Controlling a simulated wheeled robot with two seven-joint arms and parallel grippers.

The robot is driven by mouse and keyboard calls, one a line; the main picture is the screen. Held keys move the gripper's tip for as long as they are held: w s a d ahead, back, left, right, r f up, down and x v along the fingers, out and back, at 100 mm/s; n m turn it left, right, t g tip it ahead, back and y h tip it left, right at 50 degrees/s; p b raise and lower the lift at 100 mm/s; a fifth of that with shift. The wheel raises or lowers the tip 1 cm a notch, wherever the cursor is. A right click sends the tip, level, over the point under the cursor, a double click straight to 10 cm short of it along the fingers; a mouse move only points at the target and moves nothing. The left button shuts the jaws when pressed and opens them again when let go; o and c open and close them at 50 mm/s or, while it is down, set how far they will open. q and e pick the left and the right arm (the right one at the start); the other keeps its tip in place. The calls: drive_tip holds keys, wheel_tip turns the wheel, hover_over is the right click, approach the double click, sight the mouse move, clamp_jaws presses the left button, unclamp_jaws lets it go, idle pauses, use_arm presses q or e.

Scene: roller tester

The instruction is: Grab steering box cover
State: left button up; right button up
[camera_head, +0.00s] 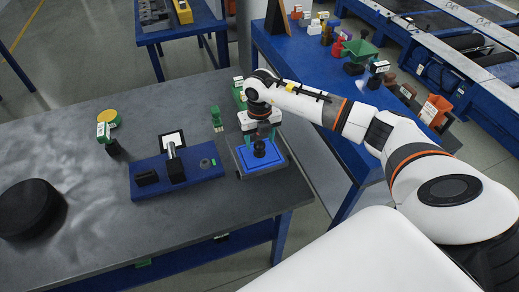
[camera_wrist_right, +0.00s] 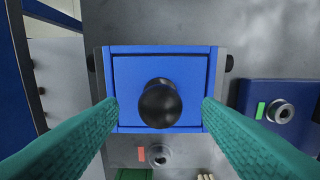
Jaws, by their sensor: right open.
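The steering box cover looks to be the blue square plate (camera_head: 272,165) with a round black knob (camera_head: 259,151) on top, near the right end of the grey table. In the right wrist view the blue cover (camera_wrist_right: 130,75) sits in a grey-sided frame, with the black knob (camera_wrist_right: 159,103) at its middle. My right gripper (camera_head: 260,141) is right above the cover, pointing down. Its teal fingers stand apart on the left and right of the knob, and nothing is held between them. Contact with the plate cannot be told. My left gripper is in neither view.
Left of the cover, a blue fixture (camera_head: 207,172) with a black block and small screen stands close by. A black disc (camera_head: 28,208) lies at the far left of the grey table (camera_head: 100,240). A blue table (camera_head: 300,60) with small coloured parts stands at the back right.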

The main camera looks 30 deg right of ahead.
sight(259, 141)
drive_tip(key=shift+f+p, duration=0.45)
drive_tip(key=shift+f, duration=1.45)
drive_tip(key=c, duration=1.1)
drive_tip(key=shift+c, duration=0.2)
drive_tip(key=shift+w+r, duration=0.1)
drive_tip(key=shift+r, duration=0.05)
